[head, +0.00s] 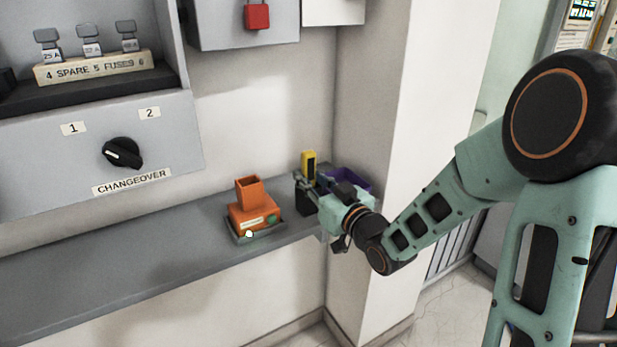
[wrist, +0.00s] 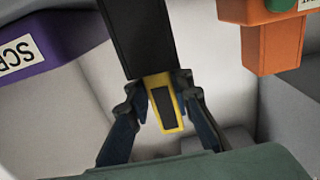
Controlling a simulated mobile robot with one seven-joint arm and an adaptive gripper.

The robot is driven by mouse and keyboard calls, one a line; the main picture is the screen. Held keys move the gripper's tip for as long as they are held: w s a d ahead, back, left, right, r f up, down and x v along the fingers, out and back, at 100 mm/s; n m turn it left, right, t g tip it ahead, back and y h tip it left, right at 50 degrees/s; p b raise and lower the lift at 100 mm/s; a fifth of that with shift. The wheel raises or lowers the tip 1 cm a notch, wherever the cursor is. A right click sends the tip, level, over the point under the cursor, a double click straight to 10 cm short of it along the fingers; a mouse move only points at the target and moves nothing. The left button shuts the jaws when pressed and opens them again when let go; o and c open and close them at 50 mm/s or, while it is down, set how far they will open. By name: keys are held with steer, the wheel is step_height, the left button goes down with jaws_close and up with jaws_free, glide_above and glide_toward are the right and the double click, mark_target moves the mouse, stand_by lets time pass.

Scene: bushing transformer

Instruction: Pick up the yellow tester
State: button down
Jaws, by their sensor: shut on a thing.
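The yellow tester (head: 309,165) stands upright at the right end of the grey shelf, with its lower part partly hidden by my gripper in the head view. In the wrist view the tester (wrist: 163,108) is yellow with a dark face and sits between my two fingers. My gripper (wrist: 163,95) is shut on it, one finger on each side. In the head view my gripper (head: 306,180) reaches in from the right. A black block (wrist: 138,40), which looks like a holder, is in line with the tester; whether the tester still sits in it, I cannot tell.
An orange box with a raised square tube (head: 252,210) stands on the shelf (head: 130,260) left of my gripper. A purple bin (head: 352,179) is close behind my gripper at the right, near the wall pillar. The shelf's left part is clear. A fuse panel (head: 50,160) hangs above.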

mark_target(309, 152)
step_height(309, 152, up, 10)
steer(key=p, duration=0.3)
step_height(309, 152, up, 9)
steer(key=p, duration=0.6)
steer(key=shift+f, duration=0.2)
steer(key=shift+f, duration=0.15)
